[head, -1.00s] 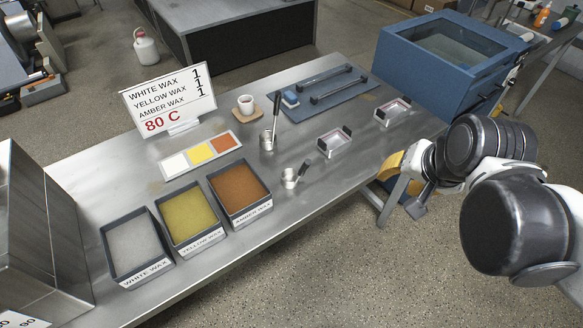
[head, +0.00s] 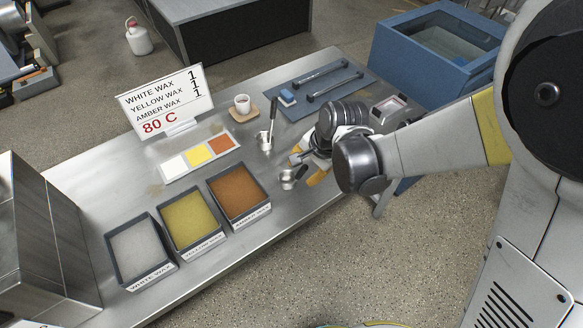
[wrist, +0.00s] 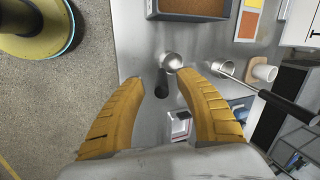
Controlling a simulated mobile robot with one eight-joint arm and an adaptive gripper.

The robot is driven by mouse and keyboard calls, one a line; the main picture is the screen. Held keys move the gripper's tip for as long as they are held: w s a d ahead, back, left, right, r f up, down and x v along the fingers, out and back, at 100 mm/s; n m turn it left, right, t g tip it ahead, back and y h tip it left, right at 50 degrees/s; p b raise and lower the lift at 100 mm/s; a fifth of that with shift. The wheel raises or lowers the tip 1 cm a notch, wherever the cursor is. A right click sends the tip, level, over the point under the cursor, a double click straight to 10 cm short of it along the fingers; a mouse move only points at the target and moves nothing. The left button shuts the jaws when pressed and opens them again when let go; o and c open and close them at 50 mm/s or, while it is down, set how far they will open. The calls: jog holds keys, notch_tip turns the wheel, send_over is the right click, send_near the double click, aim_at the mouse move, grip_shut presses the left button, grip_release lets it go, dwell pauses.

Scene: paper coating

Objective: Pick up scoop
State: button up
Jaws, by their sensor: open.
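A small metal scoop (head: 287,178) with a short black handle sits on the steel table near its front edge. In the wrist view the scoop (wrist: 172,62) lies just beyond my fingertips, with its black handle (wrist: 162,84) pointing back between them. My gripper (wrist: 157,78) is open, its two yellow fingers on either side of the handle and nothing visibly held. In the head view my gripper (head: 305,165) is beside the scoop, and my wrist hides part of the table behind it.
A metal cup with a long black handle (head: 265,140) stands behind the scoop. The amber wax tray (head: 268,210) is to its left, beside yellow and white wax trays. A white cup (head: 242,104), a blue mat (head: 350,78) and a small tray (head: 389,110) lie farther back.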

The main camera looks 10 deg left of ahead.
aim_at(299, 175)
jog(key=x, duration=0.1)
jog(key=b+x, duration=0.1)
jog(key=x, duration=0.3)
jog(key=shift+w+f, duration=0.1)
jog(key=shift+w, duration=0.2)
jog(key=shift+d, duration=0.1)
jog(key=shift+c, duration=0.2)
grip_shut()
